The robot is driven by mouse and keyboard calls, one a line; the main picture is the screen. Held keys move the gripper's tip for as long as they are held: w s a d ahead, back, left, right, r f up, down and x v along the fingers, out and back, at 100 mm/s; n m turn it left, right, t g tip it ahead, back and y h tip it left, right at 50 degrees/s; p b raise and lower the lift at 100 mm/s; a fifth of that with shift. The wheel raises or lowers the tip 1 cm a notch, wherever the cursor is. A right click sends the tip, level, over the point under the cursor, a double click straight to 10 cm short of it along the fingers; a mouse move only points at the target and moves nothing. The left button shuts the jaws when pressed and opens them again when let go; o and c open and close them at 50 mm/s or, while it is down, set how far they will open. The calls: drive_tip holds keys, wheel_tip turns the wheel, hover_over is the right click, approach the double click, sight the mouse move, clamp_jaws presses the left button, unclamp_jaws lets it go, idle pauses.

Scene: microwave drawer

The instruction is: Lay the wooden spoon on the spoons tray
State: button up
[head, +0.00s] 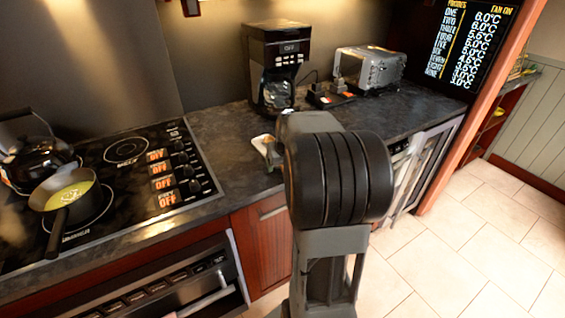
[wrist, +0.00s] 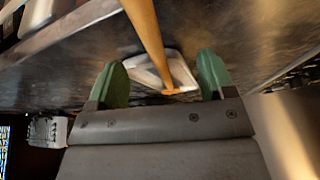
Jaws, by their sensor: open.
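The wooden spoon (wrist: 147,32) shows in the wrist view as a light brown handle running from the top edge down between my fingers. Its lower end overlaps the small whitish spoons tray (wrist: 183,73); I cannot tell whether it touches it. The tray also shows in the head view as a pale patch (head: 261,141) on the dark counter, partly hidden by my arm. My gripper (wrist: 161,62) has its green fingers apart, one on each side of the spoon, with visible gaps. In the head view my gripper is mostly hidden behind my arm, and I cannot make out the spoon.
A coffee maker (head: 276,65) stands behind the tray, with a toaster (head: 371,68) to its right. A stovetop (head: 130,175) with a kettle (head: 38,158) and a pan of yellow food (head: 68,197) is on the left. The counter right of my arm has some bare room.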

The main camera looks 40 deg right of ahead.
drive_tip(key=v, duration=1.3)
drive_tip(key=shift+r, duration=0.4)
drive_tip(key=s+a+f+n+p, duration=0.2)
drive_tip(key=s+a+f, duration=0.1)
drive_tip(key=a, duration=0.7)
drive_tip(key=s+a+f+n+g+y+p, duration=0.1)
drive_tip(key=s+a+f+n+p, duration=0.1)
drive_tip(key=s+a, duration=0.4)
drive_tip(key=a+f, duration=0.1)
drive_tip(key=a, duration=0.4)
drive_tip(key=shift+a+f+y+p, duration=0.15)
drive_tip(key=shift+f+y+p, duration=0.15)
drive_tip(key=shift+f, duration=0.05)
